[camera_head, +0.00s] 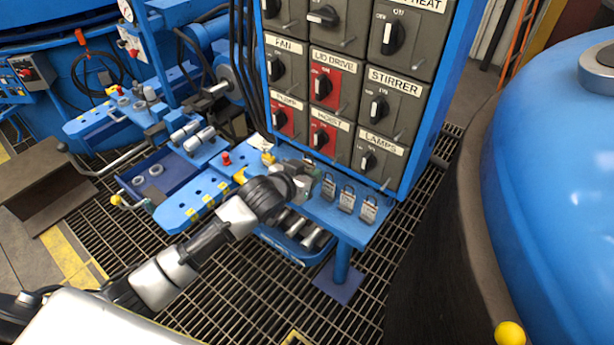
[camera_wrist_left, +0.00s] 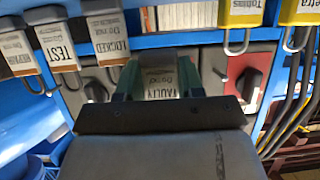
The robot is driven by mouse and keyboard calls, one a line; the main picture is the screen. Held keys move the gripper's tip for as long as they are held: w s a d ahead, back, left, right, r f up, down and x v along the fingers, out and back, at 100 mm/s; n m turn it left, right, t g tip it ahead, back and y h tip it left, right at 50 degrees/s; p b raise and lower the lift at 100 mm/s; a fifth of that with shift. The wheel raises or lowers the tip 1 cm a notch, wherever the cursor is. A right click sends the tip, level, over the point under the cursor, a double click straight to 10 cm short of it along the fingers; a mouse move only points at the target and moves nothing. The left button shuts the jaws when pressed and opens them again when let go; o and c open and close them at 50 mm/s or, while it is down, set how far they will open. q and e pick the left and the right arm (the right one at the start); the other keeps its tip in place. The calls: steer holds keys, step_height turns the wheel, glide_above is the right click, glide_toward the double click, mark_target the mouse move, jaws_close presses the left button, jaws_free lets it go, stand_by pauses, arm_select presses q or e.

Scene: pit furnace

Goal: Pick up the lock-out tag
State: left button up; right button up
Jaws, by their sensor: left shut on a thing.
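My left gripper (camera_head: 308,186) reaches over the blue shelf under the switch panel. In the left wrist view, its two greenish fingers (camera_wrist_left: 158,82) are shut on a tag reading "FAULTY" (camera_wrist_left: 161,82), partly hidden by the gripper body. In that view, a tag reading "LOCKED OUT" (camera_wrist_left: 107,38) hangs to the left, beside one reading "TEST" (camera_wrist_left: 58,45) and a partly cut-off third (camera_wrist_left: 18,55). My right gripper is not in view.
The switch panel (camera_head: 345,85) rises behind the shelf (camera_head: 350,232). Yellow padlocks (camera_wrist_left: 240,14) hang right of the held tag in the wrist view. A blue bin (camera_head: 290,245) with metal parts sits below the shelf. A large blue vessel (camera_head: 560,150) stands at right.

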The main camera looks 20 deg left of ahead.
arm_select(q)
steer(key=s+d+r, duration=0.2)
steer(key=s+r, duration=0.4)
steer(key=s, duration=0.4)
steer(key=shift+d+p, duration=0.2)
steer(key=shift+p, duration=0.2)
